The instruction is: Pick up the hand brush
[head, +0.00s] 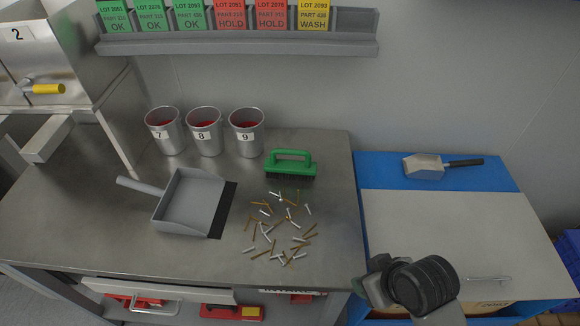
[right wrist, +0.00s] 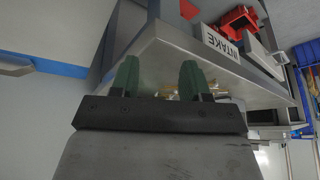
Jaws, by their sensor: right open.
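The green hand brush (head: 290,163) stands on the steel table, bristles down and handle up, behind a scatter of small brass and silver pieces (head: 280,225). My right gripper (head: 372,282) is low in the head view, by the table's front right corner, well apart from the brush. In the right wrist view its two green fingers (right wrist: 159,76) are spread with nothing held between them, facing the table edge. The brush is not seen in the right wrist view. My left gripper is not in view.
A grey dustpan (head: 187,203) lies left of the pieces. Three metal cups (head: 205,135) numbered 7, 8 and 9 stand behind. A metal scoop (head: 424,167) lies on the blue-edged surface (head: 440,215) at right. A card shelf (head: 240,46) hangs on the wall.

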